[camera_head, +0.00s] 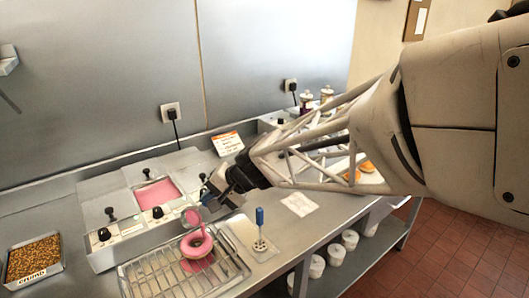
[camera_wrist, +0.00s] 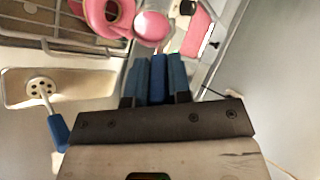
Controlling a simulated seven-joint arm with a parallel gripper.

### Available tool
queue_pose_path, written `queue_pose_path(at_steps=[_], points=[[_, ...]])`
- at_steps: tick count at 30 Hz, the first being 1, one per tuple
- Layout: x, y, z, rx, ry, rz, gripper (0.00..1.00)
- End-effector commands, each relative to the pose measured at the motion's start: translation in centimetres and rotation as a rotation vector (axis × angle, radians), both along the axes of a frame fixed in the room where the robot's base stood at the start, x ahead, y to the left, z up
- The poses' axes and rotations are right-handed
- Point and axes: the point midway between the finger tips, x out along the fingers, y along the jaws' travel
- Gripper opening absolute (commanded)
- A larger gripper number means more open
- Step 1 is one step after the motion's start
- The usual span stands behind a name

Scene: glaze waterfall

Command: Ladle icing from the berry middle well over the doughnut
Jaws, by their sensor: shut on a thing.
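My gripper (camera_head: 217,188) is shut on the blue handle of a ladle (camera_wrist: 154,80). The ladle's bowl (camera_head: 192,217) shows pink inside and is beside and partly above the doughnut (camera_head: 187,247), on its far side. In the wrist view the pink bowl (camera_wrist: 152,27) is just right of the doughnut (camera_wrist: 120,24). I cannot tell how far the bowl is tilted. The doughnut lies on the wire rack (camera_head: 147,280) and has pink icing on it, with pink also on the rack near it. The middle well (camera_head: 157,193) is open and holds pink icing.
Wells with black-knobbed lids (camera_head: 98,215) flank the middle well. A second blue-handled tool (camera_head: 260,217) stands in a small holder right of the rack. A tray of brown crumbs (camera_head: 34,258) is at far left. A white card (camera_head: 299,204) lies on the counter at right.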

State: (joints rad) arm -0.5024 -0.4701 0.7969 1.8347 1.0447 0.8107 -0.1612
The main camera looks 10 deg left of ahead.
Motion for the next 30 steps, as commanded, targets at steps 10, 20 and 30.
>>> queue_pose_path(at_steps=[10,20,30], points=[[0.8,-0.2,-0.3,0.084,-0.003,0.000,0.00],[1.1,0.1,-1.0,0.209,-0.003,0.000,0.00],[0.8,0.5,-1.7,0.314,-0.008,0.000,0.00]])
